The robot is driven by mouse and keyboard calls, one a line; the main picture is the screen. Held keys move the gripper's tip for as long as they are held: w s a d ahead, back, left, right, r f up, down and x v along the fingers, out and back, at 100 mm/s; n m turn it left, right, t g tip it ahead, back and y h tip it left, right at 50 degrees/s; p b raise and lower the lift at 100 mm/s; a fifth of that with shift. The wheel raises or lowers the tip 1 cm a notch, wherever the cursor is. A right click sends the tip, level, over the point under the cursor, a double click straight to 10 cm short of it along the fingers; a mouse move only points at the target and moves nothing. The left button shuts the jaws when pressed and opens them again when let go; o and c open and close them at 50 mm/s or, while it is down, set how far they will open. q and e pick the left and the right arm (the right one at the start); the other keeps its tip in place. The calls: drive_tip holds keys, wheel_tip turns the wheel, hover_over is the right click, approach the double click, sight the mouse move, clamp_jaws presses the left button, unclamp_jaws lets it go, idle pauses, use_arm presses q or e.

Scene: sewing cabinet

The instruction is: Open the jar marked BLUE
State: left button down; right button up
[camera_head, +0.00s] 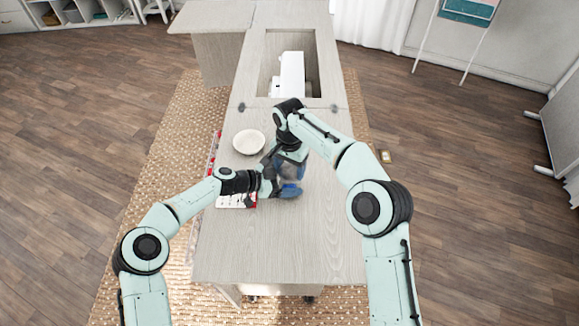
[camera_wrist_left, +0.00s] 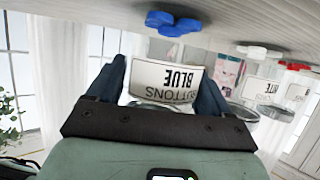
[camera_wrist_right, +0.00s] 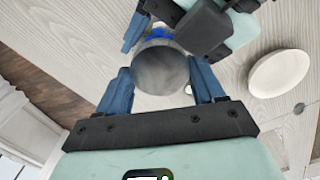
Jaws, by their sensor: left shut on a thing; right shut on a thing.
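The jar marked BLUE (camera_wrist_left: 166,79) is clear glass with a white label reading BLUE BUTTONS, upside down in the left wrist view. Blue buttons (camera_wrist_left: 172,22) lie at its base. My left gripper (camera_head: 286,180) is shut on the jar's sides, with one blue finger on each side of the label. My right gripper (camera_wrist_right: 162,78) is above and shut on the round grey lid (camera_wrist_right: 160,70). In the head view, the grippers mostly hide the jar. I cannot tell whether the lid is still seated or loose.
A white bowl (camera_head: 248,142) stands beyond the grippers. Other labelled jars (camera_wrist_left: 262,92) stand nearby, with white buttons (camera_wrist_left: 258,50) and red buttons (camera_wrist_left: 298,66). A red-and-white item (camera_head: 236,202) lies partly under my left arm. A white sewing machine (camera_head: 290,75) sits in the recess. The near right tabletop is clear.

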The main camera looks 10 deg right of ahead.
use_arm(q)
drive_tip(key=shift+w, duration=0.1)
use_arm(e)
drive_tip(key=o, duration=1.2)
drive_tip(key=shift+c, duration=0.2)
drive_tip(key=shift+r, duration=2.35)
drive_tip(key=shift+c, duration=0.2)
wheel_tip(320, 180, up, 3)
drive_tip(key=m, duration=0.3)
drive_tip(key=shift+m, duration=0.3)
drive_tip(key=shift+f, duration=3.85)
drive_tip(key=c, duration=1.1)
drive_tip(key=shift+n, duration=1.8)
